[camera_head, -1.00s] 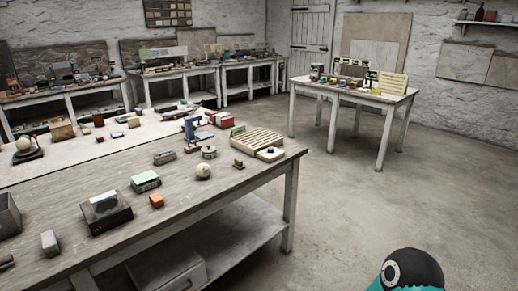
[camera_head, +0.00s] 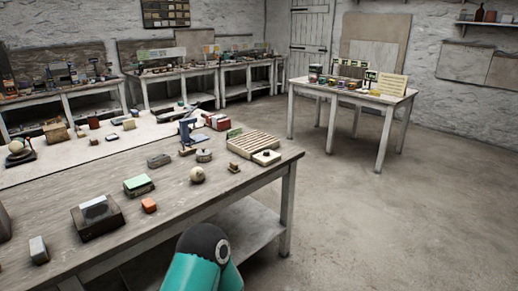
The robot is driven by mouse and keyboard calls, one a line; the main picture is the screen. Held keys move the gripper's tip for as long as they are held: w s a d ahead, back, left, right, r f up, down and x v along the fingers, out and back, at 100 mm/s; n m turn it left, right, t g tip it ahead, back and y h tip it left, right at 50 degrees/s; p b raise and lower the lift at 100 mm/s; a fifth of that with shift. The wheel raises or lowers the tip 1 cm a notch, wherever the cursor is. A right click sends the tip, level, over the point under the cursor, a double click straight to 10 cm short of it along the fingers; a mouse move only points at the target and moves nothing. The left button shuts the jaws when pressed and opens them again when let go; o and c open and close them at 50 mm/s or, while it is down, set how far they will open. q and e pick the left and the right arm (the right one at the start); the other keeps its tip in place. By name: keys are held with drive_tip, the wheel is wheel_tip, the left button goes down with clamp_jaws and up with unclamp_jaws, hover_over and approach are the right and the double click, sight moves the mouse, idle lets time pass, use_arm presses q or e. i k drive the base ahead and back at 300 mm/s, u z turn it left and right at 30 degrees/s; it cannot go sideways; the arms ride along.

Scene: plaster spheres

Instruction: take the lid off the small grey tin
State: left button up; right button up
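A small round grey object (camera_head: 204,156), which looks like the tin, stands on the near wooden table (camera_head: 95,235) towards its right end. It seems to have a lid with a small knob on top, but it is too small to see clearly. A pale sphere (camera_head: 197,174) sits just in front of it. A teal arm link of mine with a dark round joint rises at the bottom centre, over the table's front edge. Neither gripper shows in the head view.
Around the tin stand a blue upright device (camera_head: 187,135), a slatted tray (camera_head: 254,144), a grey block (camera_head: 159,160) and a small brown piece (camera_head: 234,168). A green-topped box (camera_head: 139,185), an orange block (camera_head: 149,205) and a dark box (camera_head: 97,217) lie left. Floor (camera_head: 390,225) at right is clear.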

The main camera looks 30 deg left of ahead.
sight(203, 152)
drive_tip(key=z, duration=0.65)
drive_tip(key=i, duration=3.85)
drive_tip(key=u, duration=1.55)
drive_tip(key=i, duration=0.3)
drive_tip(key=u, duration=2.5)
